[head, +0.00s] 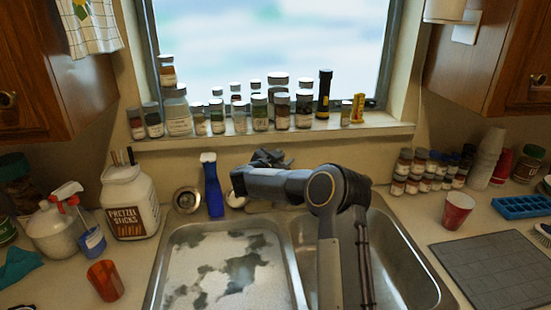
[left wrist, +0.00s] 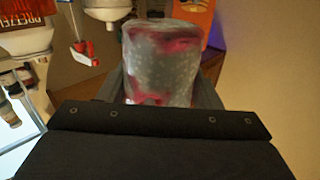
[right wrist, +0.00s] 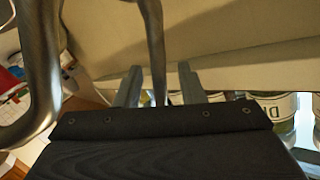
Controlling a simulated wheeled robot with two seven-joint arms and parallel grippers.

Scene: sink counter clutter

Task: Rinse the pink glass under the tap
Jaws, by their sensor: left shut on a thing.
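A cloudy, see-through glass with pink-red patches (left wrist: 160,62) fills the middle of the left wrist view. My left gripper (left wrist: 162,88) is shut on it, one finger on each side; its whitish, spotted coating looks like suds. Neither this glass nor my left gripper shows in the head view. My right gripper (head: 270,158) is behind the sink, below the window sill. In the right wrist view its fingers (right wrist: 159,85) stand apart with a thin metal lever (right wrist: 154,45) between them. A thick curved metal pipe (right wrist: 40,75), seemingly the tap's spout, is at the left there.
The left basin (head: 225,275) holds foamy water; my right arm crosses the right basin (head: 395,260). A blue bottle (head: 213,188) stands behind the sink. An orange-red glass (head: 105,281) is on the left counter, a red cup (head: 458,211) on the right. Jars line the sill (head: 280,132).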

